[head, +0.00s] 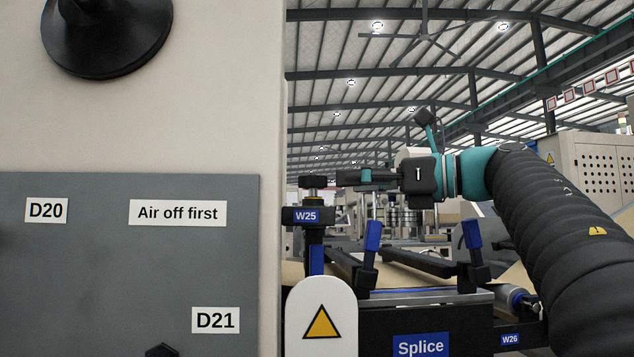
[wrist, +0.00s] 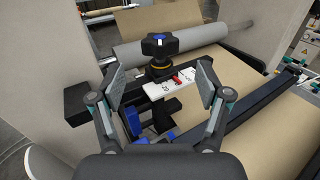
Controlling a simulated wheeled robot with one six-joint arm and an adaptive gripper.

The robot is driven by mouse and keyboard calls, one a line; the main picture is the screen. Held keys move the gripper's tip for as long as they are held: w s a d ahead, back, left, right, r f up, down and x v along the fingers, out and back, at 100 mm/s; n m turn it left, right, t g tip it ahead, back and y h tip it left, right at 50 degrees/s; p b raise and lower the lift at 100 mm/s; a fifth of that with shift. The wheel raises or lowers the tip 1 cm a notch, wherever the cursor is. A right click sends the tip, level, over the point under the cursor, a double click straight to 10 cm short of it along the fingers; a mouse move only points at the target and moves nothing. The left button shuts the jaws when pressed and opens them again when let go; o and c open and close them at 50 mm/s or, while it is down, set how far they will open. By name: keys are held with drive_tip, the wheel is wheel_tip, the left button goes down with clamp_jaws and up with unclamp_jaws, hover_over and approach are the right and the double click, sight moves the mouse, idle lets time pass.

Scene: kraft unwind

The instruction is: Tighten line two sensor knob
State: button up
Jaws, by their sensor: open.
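A black lobed knob (wrist: 158,46) with a blue centre cap stands on a threaded post in the wrist view. Below it is a white scale plate (wrist: 172,83) with a red pointer. In the head view the knob (head: 313,182) sits above the blue W25 label (head: 306,216). No "line two" marking is readable. My gripper (wrist: 158,70) is open, with one finger pad on each side of the knob and plate, apart from both. In the head view my gripper (head: 348,178) reaches in from the right, close beside the knob.
A grey cabinet panel (head: 120,270) with labels D20 and D21 fills the left. Blue-handled clamp bars (head: 400,258) lie right of the post, above the Splice label (head: 420,346). A W26 label (head: 510,339) is lower right. A grey roller (wrist: 180,42) and brown paper lie behind the knob.

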sight(316, 187)
drive_tip(key=x, duration=0.7)
drive_tip(key=shift+w+a+p, duration=0.1)
drive_tip(key=shift+p, duration=0.25)
drive_tip(key=c, duration=1.2)
